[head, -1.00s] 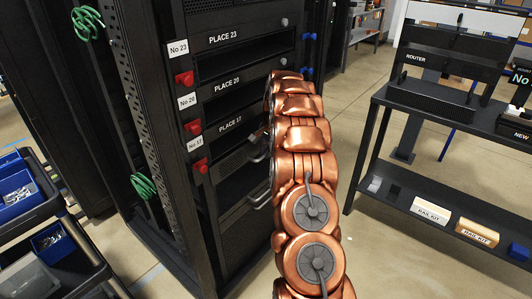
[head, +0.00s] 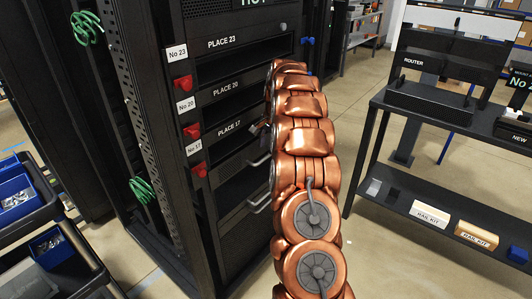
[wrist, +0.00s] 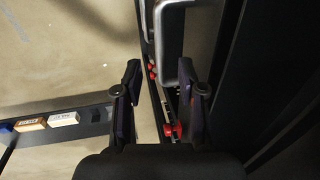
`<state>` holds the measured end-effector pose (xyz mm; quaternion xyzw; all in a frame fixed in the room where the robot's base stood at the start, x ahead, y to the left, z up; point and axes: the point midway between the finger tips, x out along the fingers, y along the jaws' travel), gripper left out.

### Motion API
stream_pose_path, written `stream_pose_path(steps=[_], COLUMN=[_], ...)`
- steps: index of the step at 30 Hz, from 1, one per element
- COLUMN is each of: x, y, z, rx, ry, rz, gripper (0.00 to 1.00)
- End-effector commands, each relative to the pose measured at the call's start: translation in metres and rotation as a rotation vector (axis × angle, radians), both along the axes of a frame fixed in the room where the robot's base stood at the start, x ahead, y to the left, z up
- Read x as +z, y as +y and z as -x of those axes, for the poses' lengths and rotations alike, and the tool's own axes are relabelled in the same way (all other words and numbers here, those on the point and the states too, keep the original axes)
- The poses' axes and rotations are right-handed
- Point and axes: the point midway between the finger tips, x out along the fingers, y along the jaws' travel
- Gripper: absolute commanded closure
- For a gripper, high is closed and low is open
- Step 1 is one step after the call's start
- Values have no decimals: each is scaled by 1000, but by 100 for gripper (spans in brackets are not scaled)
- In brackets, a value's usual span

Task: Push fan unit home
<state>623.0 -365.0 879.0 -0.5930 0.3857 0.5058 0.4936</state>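The black rack (head: 180,150) stands left of centre in the head view, with slots labelled PLACE 23, PLACE 20 and PLACE 17. Below the PLACE 17 label, dark units with grey handles (head: 259,203) sit in the rack; I cannot tell which is the fan unit or how deep it sits. My arm hides the right part of these fronts. In the wrist view, my gripper (wrist: 163,100) is open, its two dark fingers apart with nothing between them. A grey bar handle (wrist: 187,75) lies just beyond the fingertips; contact cannot be told.
Red latches (head: 193,131) line the rack's left post. A dark shelf table (head: 440,108) with a router and rail kit boxes (head: 430,213) stands at right. A cart with blue bins (head: 15,195) is at left. Floor is free between rack and table.

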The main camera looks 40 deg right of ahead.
Motion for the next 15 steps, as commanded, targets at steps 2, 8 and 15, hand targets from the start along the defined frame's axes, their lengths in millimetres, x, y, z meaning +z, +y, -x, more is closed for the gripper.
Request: stream_pose_path(steps=[2, 8, 15], x=[17, 47, 65], y=[-1, -2, -3], z=[2, 8, 12], rx=[1, 0, 0], ry=[-2, -1, -1], rz=[2, 0, -1], gripper=[60, 60, 60])
